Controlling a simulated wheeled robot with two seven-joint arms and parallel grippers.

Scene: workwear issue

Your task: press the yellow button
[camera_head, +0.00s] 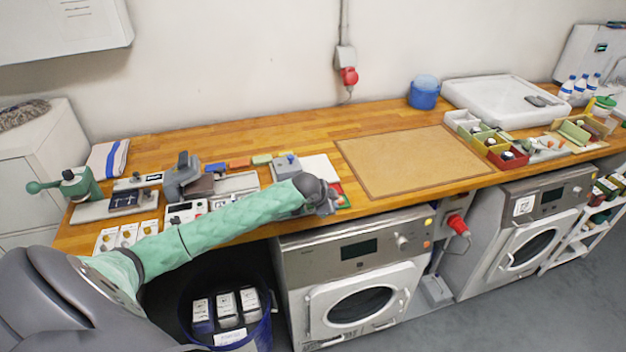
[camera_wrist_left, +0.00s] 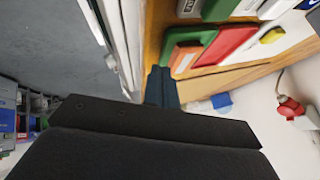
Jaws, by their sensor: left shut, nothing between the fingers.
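A small yellow round button (camera_head: 428,222) sits at the right end of the left washing machine's control panel (camera_head: 365,246), above an orange one. My left gripper (camera_head: 332,204) is at the front edge of the bench, above the left part of that machine, to the left of the button and clearly apart from it. In the left wrist view its dark fingers (camera_wrist_left: 162,86) are together and empty. A small yellow piece (camera_wrist_left: 272,35) also shows there beside red and green parts; I cannot tell what it is. My right gripper is not in view.
The wooden bench (camera_head: 300,125) holds a tan mat (camera_head: 410,160), with small open bins (camera_head: 507,157) to its right. Tools and devices crowd its left half. A red plug (camera_head: 457,224) projects between the two machines. A dark blue bin (camera_head: 262,335) stands below on the left.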

